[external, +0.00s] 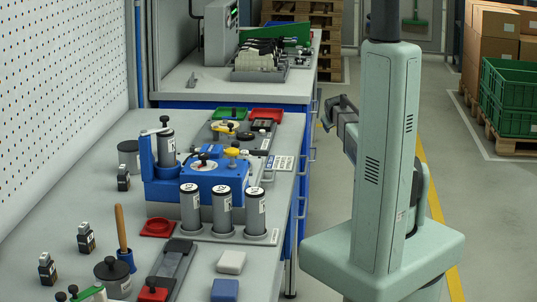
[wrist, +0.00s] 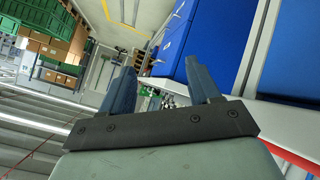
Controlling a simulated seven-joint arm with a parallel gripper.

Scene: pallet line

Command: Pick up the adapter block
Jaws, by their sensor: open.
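I cannot tell for sure which thing is the adapter block. Small blocks on the near bench include a white block (external: 231,262) and a blue block (external: 224,290) at the front edge, and several small black blocks with knobs, such as one at the left (external: 86,237). My gripper (wrist: 157,77) is open in the wrist view, its two dark blue fingers apart with nothing between them. In the external view my arm's end shows beside the bench, partly behind my own arm, well away from these blocks. The wrist view shows none of them.
A blue fixture (external: 200,182) stands mid-bench, with several grey cylinders (external: 222,211) in front of it. A wooden-handled tool (external: 122,232), a red tray (external: 157,228) and a black slide (external: 173,262) crowd the front.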

